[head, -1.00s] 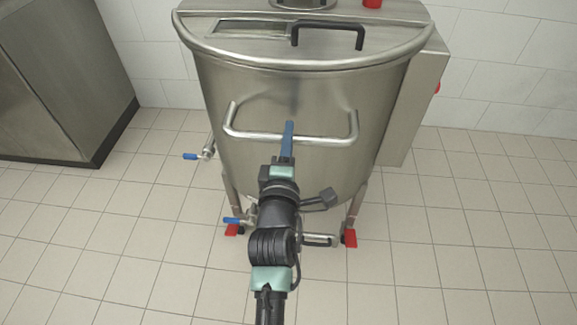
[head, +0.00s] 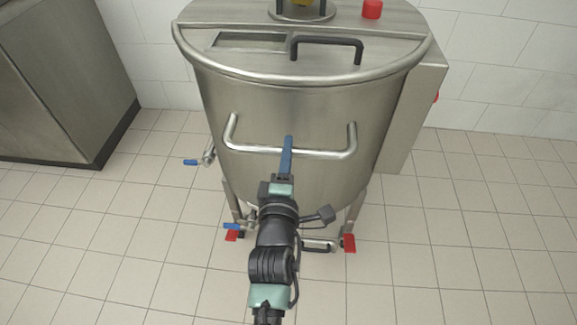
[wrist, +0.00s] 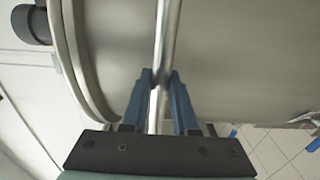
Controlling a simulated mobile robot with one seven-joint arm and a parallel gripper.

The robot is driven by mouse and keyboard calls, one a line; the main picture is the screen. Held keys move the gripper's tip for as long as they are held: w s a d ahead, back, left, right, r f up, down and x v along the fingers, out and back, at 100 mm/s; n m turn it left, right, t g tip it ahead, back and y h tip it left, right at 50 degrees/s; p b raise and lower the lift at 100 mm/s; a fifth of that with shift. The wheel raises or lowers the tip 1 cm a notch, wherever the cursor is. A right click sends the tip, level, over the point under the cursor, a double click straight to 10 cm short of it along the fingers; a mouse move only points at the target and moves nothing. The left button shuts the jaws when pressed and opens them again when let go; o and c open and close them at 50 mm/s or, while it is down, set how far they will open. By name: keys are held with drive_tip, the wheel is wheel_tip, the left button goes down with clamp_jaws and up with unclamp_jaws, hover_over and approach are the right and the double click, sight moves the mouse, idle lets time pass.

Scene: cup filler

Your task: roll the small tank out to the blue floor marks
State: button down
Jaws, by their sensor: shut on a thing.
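The small tank (head: 300,110) is a round steel vessel on legs, upright in front of me, with a flat lid. Its push handle (head: 325,154) is a bent steel bar across the front. My gripper (head: 287,145) is shut on the middle of that bar. In the wrist view the blue fingers of my gripper (wrist: 160,88) sit on both sides of the handle bar (wrist: 168,30). Red pedals (head: 349,243) show at the feet of the front legs. I see no blue floor marks in the head view.
A steel cabinet (head: 60,85) stands at the left, apart from the tank. A steel box (head: 415,110) is at the tank's right side. Blue-handled valves (head: 191,162) stick out at the tank's left. White tiled wall is behind; the tiled floor (head: 460,260) is clear left and right.

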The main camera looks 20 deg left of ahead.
drive_tip(key=p+v, duration=1.1)
drive_tip(key=v, duration=1.7)
drive_tip(key=shift+s, duration=0.2)
idle(0.4)
drive_tip(key=shift+r, duration=0.1)
drive_tip(key=p+v, duration=0.4)
drive_tip(key=v, duration=2.6)
idle(0.7)
drive_tip(key=shift+w+r, duration=0.1)
drive_tip(key=shift+w, duration=0.1)
